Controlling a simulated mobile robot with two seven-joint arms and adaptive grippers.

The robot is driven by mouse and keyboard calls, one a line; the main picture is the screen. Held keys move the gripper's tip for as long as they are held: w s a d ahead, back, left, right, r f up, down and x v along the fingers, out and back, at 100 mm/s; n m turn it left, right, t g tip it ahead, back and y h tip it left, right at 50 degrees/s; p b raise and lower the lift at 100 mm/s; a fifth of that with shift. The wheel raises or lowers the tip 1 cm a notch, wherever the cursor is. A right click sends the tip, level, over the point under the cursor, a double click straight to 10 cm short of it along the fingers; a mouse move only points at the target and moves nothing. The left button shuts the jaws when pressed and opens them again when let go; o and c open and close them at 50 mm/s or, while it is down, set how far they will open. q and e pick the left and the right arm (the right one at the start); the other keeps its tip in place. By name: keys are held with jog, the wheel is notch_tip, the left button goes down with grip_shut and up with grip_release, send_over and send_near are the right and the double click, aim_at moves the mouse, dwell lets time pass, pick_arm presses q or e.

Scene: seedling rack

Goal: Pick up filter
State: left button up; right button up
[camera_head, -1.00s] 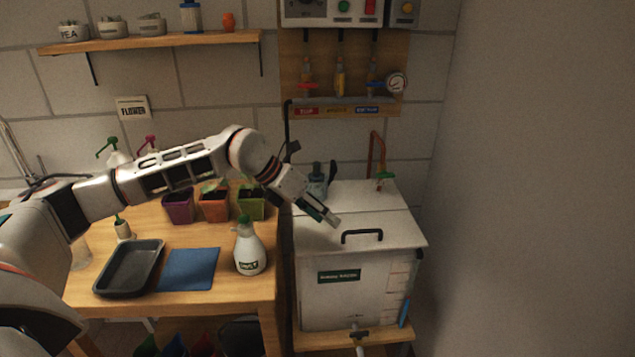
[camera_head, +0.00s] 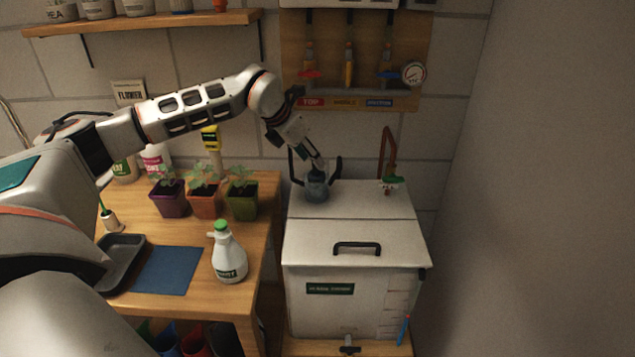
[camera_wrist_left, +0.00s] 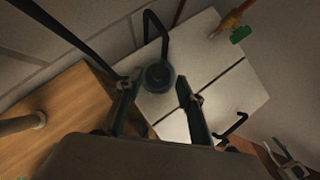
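The filter, a dark blue-grey cylinder (camera_head: 316,188), stands upright on the rear part of the white tank's top (camera_head: 350,200). In the left wrist view its round dark top (camera_wrist_left: 158,77) lies ahead, between the fingertips. My left gripper (camera_head: 318,163) is just above the filter, pointing down at it. The left wrist view shows its two fingers spread wide with nothing held. I cannot tell whether either finger touches the filter. My right gripper is not in view.
A black pipe (camera_wrist_left: 152,24) rises behind the filter. A red pipe with a green fitting (camera_head: 391,185) stands to its right. The tank lid has a black handle (camera_head: 356,247). Potted seedlings (camera_head: 205,199) and a spray bottle (camera_head: 228,255) stand on the wooden table to the left.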

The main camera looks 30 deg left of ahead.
aim_at(316, 175)
pick_arm(q)
jog(key=shift+x, duration=2.4)
grip_shut()
jog(key=shift+r, duration=0.2)
